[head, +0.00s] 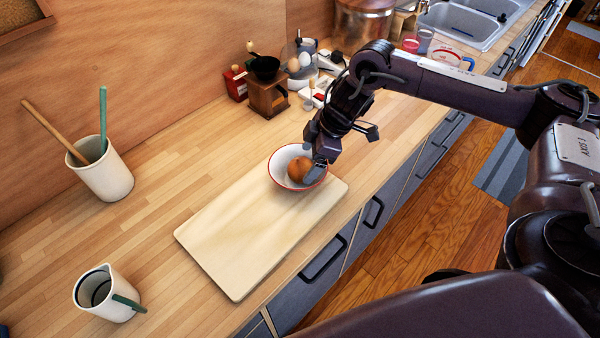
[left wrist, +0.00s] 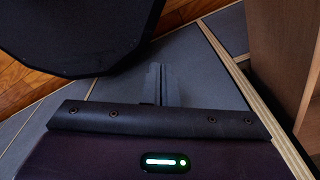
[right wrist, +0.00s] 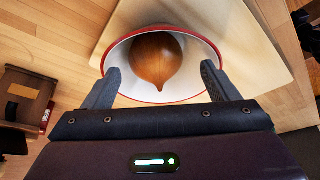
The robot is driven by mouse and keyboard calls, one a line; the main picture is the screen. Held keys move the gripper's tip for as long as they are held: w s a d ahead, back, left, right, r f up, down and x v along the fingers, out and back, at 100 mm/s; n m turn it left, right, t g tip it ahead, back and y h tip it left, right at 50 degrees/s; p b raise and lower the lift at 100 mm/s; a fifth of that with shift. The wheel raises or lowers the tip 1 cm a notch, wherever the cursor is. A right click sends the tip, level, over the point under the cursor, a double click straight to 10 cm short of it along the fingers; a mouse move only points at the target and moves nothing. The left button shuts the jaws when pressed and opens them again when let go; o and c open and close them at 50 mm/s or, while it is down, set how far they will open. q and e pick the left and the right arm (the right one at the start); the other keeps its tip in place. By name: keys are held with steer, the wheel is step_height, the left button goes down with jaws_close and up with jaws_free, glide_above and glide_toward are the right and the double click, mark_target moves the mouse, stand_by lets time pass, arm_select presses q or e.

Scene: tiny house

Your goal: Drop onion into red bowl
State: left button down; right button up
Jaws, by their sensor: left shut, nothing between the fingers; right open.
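The brown onion (head: 298,169) is in or just over the white bowl with a red rim (head: 281,160), at the far end of the cutting board. In the right wrist view the onion (right wrist: 156,60) shows inside the outline of the bowl (right wrist: 203,47). My right gripper (head: 318,172) is at the bowl's right side. In the right wrist view its fingers (right wrist: 161,88) are apart, one on each side, and do not touch the onion. My left gripper (left wrist: 161,83) is shut and empty, away from the counter top in front of grey cabinet fronts; the head view does not show it.
A wooden cutting board (head: 240,235) lies under the bowl's near side. A utensil crock (head: 103,172) and a mug (head: 108,297) stand to the left. A coffee grinder (head: 267,92) and an egg holder (head: 300,75) stand behind.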

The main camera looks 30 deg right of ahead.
steer(key=b+v, duration=0.1)
steer(key=v, duration=0.6)
steer(key=shift+d+r+b, duration=0.2)
steer(key=shift+r+b, duration=0.15)
steer(key=shift+s, duration=0.1)
